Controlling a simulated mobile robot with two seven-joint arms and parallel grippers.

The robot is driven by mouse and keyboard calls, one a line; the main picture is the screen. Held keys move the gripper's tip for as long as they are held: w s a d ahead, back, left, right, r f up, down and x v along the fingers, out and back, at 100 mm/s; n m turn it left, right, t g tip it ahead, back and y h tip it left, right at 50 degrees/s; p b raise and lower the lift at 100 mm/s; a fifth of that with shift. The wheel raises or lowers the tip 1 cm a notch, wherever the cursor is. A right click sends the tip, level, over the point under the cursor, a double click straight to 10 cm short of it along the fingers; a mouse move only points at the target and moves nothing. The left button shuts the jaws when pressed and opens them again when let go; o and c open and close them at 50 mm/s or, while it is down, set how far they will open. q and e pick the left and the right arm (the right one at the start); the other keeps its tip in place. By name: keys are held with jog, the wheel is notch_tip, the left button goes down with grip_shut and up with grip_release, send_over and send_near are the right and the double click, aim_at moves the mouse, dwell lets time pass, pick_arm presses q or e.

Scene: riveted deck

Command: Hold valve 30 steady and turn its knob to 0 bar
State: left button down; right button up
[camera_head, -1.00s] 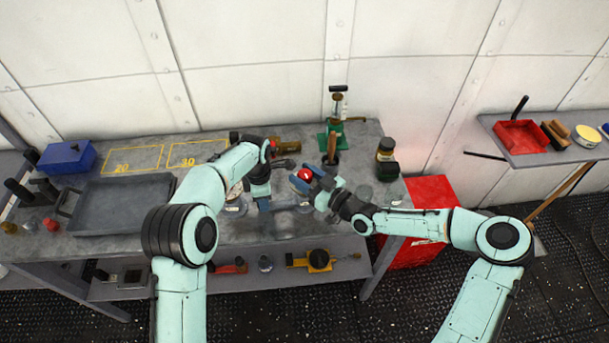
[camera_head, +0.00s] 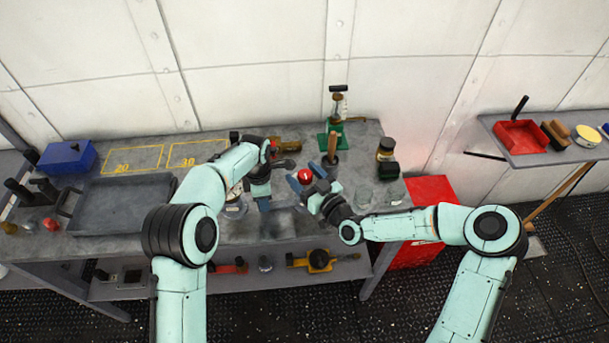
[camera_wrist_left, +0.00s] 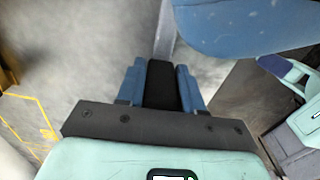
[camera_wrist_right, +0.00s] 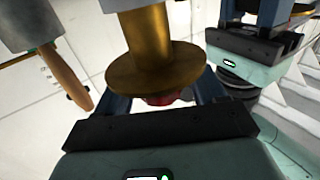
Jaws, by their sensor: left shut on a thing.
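A red knob (camera_head: 305,176) shows over the bench between the two grippers. In the right wrist view, the red knob (camera_wrist_right: 165,98) sits partly hidden behind a brass disc and stem (camera_wrist_right: 150,65). My right gripper (camera_head: 308,181) has its blue fingers on either side of the knob, apart, with gaps visible. My left gripper (camera_head: 268,196) is left of the knob. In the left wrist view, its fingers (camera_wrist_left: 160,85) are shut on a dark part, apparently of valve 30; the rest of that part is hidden. No dial reading or number on the valve is legible.
The bench has yellow outlines marked 20 (camera_head: 130,160) and 30 (camera_head: 197,153), both empty. A grey tray (camera_head: 88,232) lies left.

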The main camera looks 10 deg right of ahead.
jog(key=v, duration=1.2)
pick_arm(q)
jog(key=c, duration=0.6)
grip_release()
jog(key=shift+c, duration=0.2)
jog(key=shift+r, duration=0.1)
